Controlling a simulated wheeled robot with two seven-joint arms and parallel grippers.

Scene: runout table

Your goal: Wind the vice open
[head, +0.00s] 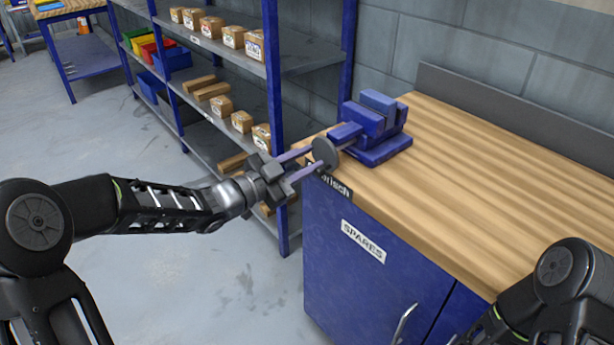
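The blue vice (378,118) is fixed on the wooden bench top (480,170), near its left corner. A dark round handwheel (326,153) is on the vice's near left end, at the bench edge. My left gripper (314,157) reaches in from the left. Its two long fingers are apart, with their tips close to the handwheel; I cannot tell whether they touch it. The vice's jaw gap is hard to make out from this angle. My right arm shows only at the lower right, and its gripper is out of the picture.
Below the bench top is a blue cabinet (365,265) marked SPARES. A blue-post shelf unit (274,90) with small cardboard boxes (233,37) stands behind my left arm. A grey backboard (520,108) runs along the bench. The floor at left is clear.

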